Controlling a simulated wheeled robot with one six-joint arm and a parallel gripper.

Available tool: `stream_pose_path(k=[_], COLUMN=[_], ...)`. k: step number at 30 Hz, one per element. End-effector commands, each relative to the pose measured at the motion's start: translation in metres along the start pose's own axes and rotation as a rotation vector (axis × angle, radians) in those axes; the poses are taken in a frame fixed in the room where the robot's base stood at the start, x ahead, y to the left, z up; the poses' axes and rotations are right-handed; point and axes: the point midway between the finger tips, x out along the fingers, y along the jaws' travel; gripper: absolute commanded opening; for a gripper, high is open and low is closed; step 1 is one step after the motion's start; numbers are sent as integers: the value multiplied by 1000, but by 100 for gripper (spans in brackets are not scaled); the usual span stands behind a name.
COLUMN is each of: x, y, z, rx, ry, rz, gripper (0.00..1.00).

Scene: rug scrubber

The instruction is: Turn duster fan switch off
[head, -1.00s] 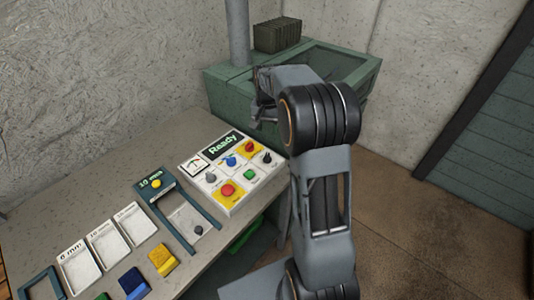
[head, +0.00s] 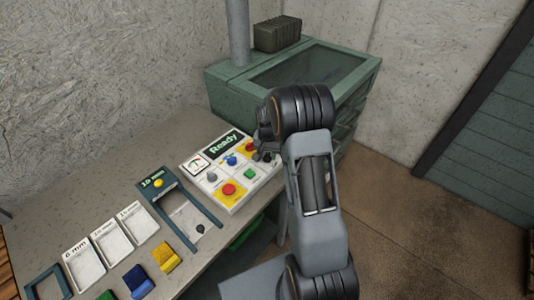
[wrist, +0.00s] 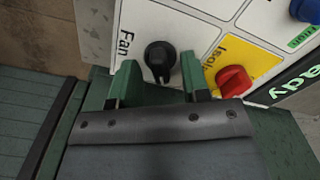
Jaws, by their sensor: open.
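The fan switch (wrist: 160,57) is a black rotary knob on a white panel (wrist: 205,31), beside the word "Fan" in the wrist view. Its pointer ridge runs toward the bottom of that picture. My gripper (wrist: 160,82) is open, with one green fingertip on each side of the knob's lower part; I cannot tell whether they touch it. In the head view my gripper (head: 265,146) is over the right end of the control panel (head: 211,190) and largely hides the fan switch.
A red knob on a yellow "Isola..." field (wrist: 234,80) sits close to the right fingertip. Other knobs, a green button (head: 249,174), a red button (head: 229,189) and a "Ready" display (head: 223,144) share the panel. A green cabinet (head: 240,98) stands behind.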

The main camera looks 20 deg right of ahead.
Motion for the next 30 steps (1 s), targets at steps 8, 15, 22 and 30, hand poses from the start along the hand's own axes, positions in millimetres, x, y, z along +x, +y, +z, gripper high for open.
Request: stream_pose_path(k=[8, 15, 22, 30], x=[1, 1, 1, 1], y=[0, 0, 0, 0], z=[0, 0, 0, 0], rx=[0, 0, 0, -23], ry=[0, 0, 0, 0], rz=[0, 0, 0, 0], gripper=[43, 20, 0, 0])
